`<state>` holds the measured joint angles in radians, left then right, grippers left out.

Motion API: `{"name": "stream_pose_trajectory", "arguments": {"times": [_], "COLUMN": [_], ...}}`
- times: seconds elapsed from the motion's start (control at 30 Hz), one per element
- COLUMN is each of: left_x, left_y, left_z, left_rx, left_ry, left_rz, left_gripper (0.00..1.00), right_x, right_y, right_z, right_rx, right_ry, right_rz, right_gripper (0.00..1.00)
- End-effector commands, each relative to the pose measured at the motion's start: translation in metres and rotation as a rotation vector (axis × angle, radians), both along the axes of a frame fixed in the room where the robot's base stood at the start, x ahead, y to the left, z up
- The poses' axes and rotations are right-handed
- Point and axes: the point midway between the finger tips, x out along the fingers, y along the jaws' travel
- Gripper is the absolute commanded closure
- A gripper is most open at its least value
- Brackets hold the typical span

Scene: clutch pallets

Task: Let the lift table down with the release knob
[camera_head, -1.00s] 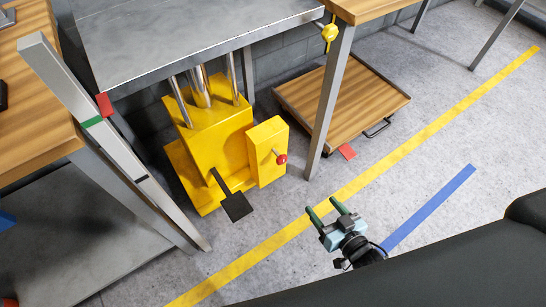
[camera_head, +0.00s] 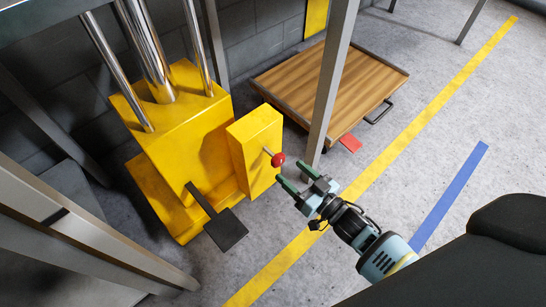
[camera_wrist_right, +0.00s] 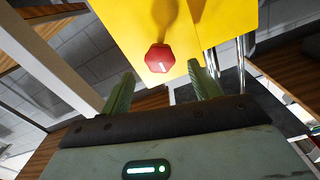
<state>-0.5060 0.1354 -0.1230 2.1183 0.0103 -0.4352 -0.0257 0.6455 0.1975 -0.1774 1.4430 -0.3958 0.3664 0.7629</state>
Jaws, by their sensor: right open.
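The red release knob (camera_head: 278,159) sticks out on a short stem from the yellow side box (camera_head: 254,150) of the lift table. The yellow lift base (camera_head: 185,115) carries shiny columns, and a black foot pedal (camera_head: 225,230) juts from its front. Only a grey edge of the tabletop (camera_head: 45,14) shows. My right gripper (camera_head: 293,178) is open and empty, just in front of the knob and apart from it. In the right wrist view the knob (camera_wrist_right: 159,58) lies ahead, between the lines of the green fingers (camera_wrist_right: 160,88). My left gripper is out of view.
A grey post (camera_head: 330,85) stands close behind my right gripper. A low wooden cart (camera_head: 330,85) with a black handle is beyond it, near a red floor patch (camera_head: 350,143). Yellow (camera_head: 385,175) and blue (camera_head: 448,197) floor stripes cross open floor at right.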

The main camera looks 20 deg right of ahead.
Motion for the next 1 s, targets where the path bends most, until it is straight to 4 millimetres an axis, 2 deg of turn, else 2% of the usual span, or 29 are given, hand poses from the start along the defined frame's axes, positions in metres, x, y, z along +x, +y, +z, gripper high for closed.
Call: {"name": "stream_pose_trajectory", "arguments": {"times": [0.17, 0.6, 1.0], "left_x": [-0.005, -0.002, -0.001], "left_y": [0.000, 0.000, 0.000], "left_z": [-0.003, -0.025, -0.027], "left_rx": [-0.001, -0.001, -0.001], "left_ry": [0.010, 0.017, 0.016], "left_rz": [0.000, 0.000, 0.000], "left_gripper": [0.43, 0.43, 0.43], "right_x": [0.010, 0.065, 0.073], "right_y": [0.004, 0.024, 0.027], "right_z": [0.000, -0.001, 0.001], "right_rx": [-0.001, -0.001, 0.000], "right_ry": [-0.003, 0.001, 0.000], "right_rz": [0.001, -0.001, -0.001], "right_gripper": [0.38, 0.38, 0.38]}}
